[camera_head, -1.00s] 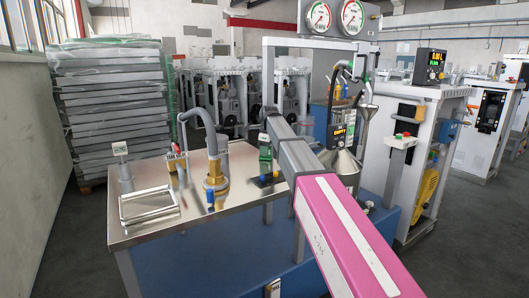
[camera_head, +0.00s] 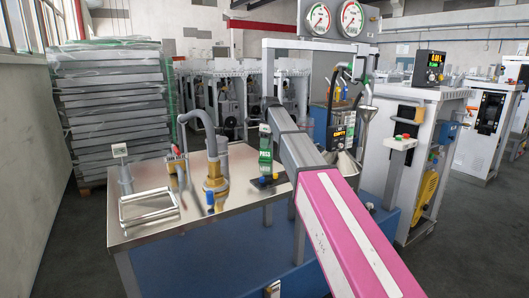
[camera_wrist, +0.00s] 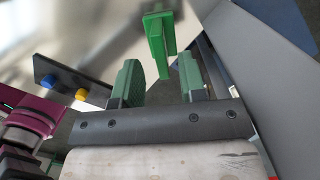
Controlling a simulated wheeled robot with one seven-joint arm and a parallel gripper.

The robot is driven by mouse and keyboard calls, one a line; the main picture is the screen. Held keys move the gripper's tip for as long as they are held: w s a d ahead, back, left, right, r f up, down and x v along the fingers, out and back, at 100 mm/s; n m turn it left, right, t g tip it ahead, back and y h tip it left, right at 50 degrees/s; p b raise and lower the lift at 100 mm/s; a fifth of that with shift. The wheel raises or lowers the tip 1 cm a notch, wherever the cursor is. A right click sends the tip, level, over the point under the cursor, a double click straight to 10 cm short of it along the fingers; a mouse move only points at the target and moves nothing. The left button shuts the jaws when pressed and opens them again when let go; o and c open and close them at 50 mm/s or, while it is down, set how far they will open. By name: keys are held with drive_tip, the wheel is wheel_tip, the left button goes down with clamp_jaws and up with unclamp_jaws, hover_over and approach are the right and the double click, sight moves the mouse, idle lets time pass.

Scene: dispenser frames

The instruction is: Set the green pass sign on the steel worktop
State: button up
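The green pass sign (camera_head: 265,155) stands upright at the far side of the steel worktop (camera_head: 160,234), just left of my arm in the head view. White lettering shows on its face. In the wrist view the green sign (camera_wrist: 157,42) is just ahead of my gripper (camera_wrist: 158,62), between the lines of the two green-padded fingers. The fingers are apart, with a visible gap on each side of the sign. Whether the sign's base rests fully on the worktop cannot be told.
A black button strip with blue and yellow buttons (camera_wrist: 70,82) lies close left of my gripper. A brass-based hose fitting (camera_head: 213,185) and a wire rack (camera_head: 149,208) stand on the worktop. A dispenser marked empty (camera_head: 342,130) is right of my arm. Bare worktop shows front centre.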

wheel_tip(320, 180, up, 7)
drive_tip(key=shift+d, duration=0.4)
drive_tip(key=shift+s, duration=0.1)
